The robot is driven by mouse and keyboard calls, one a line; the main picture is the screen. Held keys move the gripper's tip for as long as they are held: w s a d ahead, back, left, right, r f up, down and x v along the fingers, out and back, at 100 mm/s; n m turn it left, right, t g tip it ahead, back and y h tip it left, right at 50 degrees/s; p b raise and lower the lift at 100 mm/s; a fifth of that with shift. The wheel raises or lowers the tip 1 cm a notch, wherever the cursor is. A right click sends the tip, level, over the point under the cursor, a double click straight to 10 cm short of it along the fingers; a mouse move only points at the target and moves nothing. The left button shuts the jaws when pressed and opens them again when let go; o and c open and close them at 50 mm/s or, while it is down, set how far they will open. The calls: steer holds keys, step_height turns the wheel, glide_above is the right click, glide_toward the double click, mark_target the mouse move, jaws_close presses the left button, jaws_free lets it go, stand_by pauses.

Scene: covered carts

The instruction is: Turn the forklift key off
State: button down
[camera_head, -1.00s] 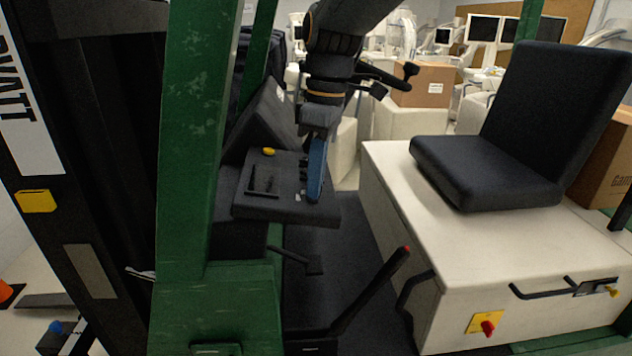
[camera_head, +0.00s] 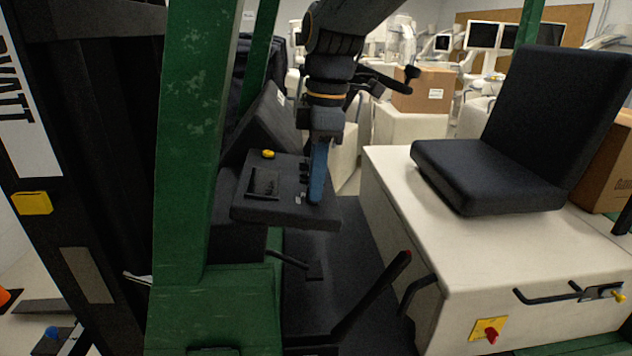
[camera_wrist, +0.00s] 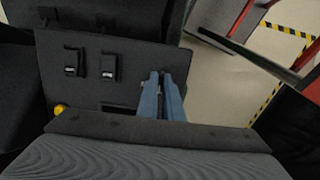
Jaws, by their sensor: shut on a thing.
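The forklift's dark control panel (camera_head: 288,208) lies left of the seat. My gripper (camera_head: 316,200) points down at the panel's right side, its blue fingers close together at the surface. In the wrist view my gripper (camera_wrist: 164,116) reaches toward the panel (camera_wrist: 85,98), with its fingertips near the panel's right part. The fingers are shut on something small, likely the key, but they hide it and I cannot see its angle. A small light piece (camera_head: 299,198) shows just left of the fingertips.
A yellow button (camera_head: 268,154) and a recessed tray (camera_head: 264,182) are on the panel. A black seat (camera_head: 490,175) stands on the white housing (camera_head: 410,215) at right. A red-tipped lever (camera_head: 372,295) rises below the panel. A green post (camera_head: 190,130) stands at left.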

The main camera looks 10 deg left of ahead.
steer(key=c, duration=1.9)
jaws_free()
steer(key=shift+r, duration=0.1)
steer(key=r, duration=0.2)
steer(key=r+b, duration=0.1)
steer(key=r, duration=0.2)
steer(key=r+b, duration=0.1)
steer(key=r, duration=0.1)
steer(key=shift+w+d+r, duration=0.1)
steer(key=shift+d+r, duration=0.25)
steer(key=shift+d, duration=0.05)
